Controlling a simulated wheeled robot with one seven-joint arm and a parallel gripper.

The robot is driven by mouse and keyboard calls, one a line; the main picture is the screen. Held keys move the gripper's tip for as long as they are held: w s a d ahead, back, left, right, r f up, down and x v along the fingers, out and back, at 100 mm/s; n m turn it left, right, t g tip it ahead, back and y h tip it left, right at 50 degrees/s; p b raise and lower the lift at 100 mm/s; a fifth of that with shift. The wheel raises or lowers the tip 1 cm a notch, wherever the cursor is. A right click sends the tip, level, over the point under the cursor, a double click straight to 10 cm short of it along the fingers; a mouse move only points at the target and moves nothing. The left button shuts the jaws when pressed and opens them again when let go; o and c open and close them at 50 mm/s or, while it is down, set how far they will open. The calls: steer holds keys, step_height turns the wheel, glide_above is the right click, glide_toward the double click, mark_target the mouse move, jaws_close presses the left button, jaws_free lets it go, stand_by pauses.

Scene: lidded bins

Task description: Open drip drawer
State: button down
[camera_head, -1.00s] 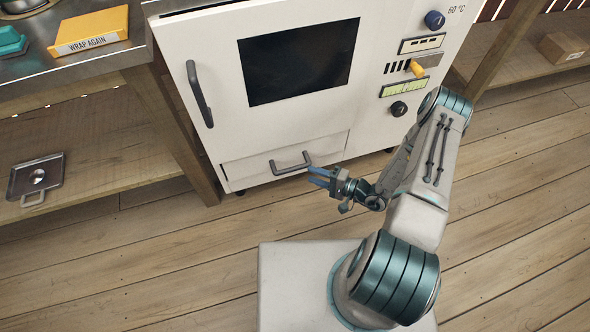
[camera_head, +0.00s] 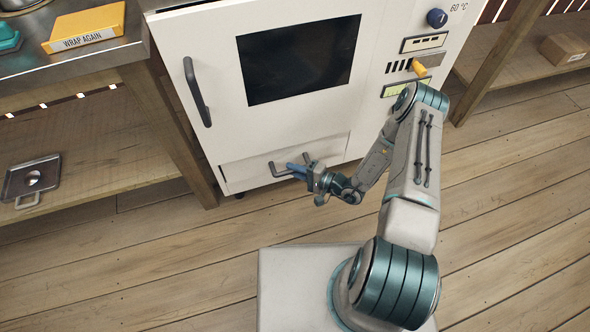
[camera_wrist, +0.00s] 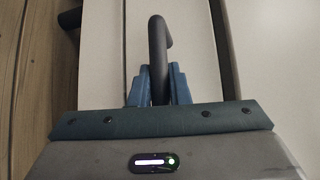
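The drip drawer (camera_head: 240,174) is the low white front panel at the bottom of the white oven cabinet (camera_head: 210,110). It looks flush with the cabinet. Its dark bar handle (camera_head: 274,170) is partly hidden by my gripper (camera_head: 298,171). In the wrist view, the handle (camera_wrist: 158,50) runs between the two blue fingers of my gripper (camera_wrist: 159,85). The fingers sit close on both sides of the bar with almost no gap, and look shut on it.
A large door handle (camera_head: 197,92) stands out above the drawer. A wooden bench with a lower shelf (camera_head: 90,150) is close on the left, holding a metal tray (camera_head: 32,180). The plank floor (camera_head: 180,245) before the drawer is clear apart from my base.

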steer(key=s+d+p, duration=0.2)
steer(key=s+p, duration=0.1)
steer(key=s, duration=0.6)
steer(key=shift+d, duration=0.3)
steer(key=c, duration=1.4)
jaws_free()
steer(key=shift+o, duration=0.2)
steer(key=p+v, duration=0.3)
steer(key=v, duration=1)
steer(key=shift+s+d, duration=0.2)
steer(key=shift+d, duration=0.15)
steer(key=shift+r, duration=0.1)
